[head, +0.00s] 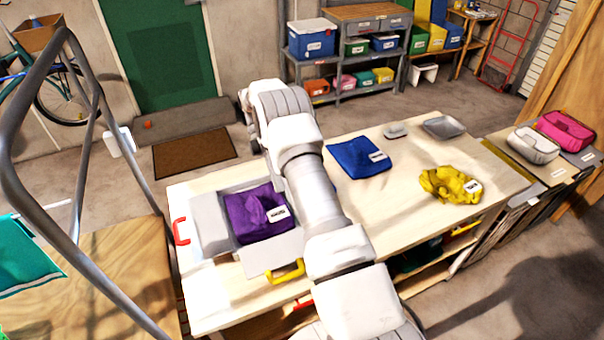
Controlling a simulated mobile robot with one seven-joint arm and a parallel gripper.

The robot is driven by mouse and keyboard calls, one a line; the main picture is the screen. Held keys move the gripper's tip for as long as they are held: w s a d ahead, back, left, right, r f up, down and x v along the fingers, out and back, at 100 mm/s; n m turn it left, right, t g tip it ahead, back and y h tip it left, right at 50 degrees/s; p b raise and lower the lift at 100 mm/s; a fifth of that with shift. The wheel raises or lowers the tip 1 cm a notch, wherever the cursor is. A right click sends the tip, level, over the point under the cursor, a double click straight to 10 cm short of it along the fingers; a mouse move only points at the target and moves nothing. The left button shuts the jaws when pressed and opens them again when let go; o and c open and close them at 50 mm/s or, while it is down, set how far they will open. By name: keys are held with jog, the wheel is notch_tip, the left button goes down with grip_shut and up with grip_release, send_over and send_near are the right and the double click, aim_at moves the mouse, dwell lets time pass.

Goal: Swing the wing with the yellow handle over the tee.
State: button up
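The purple tee (258,213) with a white tag lies on a grey folding board at the left part of the pale workbench (400,225). The wing with the yellow handle (258,258) lies outward on the near side of the tee. Its yellow handle (285,273) points toward the bench's front edge. A second grey wing (209,225) is at the tee's left, near a red handle (181,232); I cannot tell its exact tilt. My arm crosses over the bench and hides the board's right side. My gripper cannot be made out.
A blue folded cloth (358,158), a crumpled yellow cloth (450,184) and a grey tray (443,127) lie on the bench to the right. White (533,145) and pink (566,131) bundles sit beyond its right end. A metal frame (88,120) stands at left.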

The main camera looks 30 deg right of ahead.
jog(key=s+d+r+b, duration=0.1)
jog(key=s+d+r, duration=0.2)
jog(key=d+r, duration=0.1)
jog(key=shift+s+d, duration=0.3)
jog(key=shift+d, duration=0.4)
jog(key=shift+f, duration=0.1)
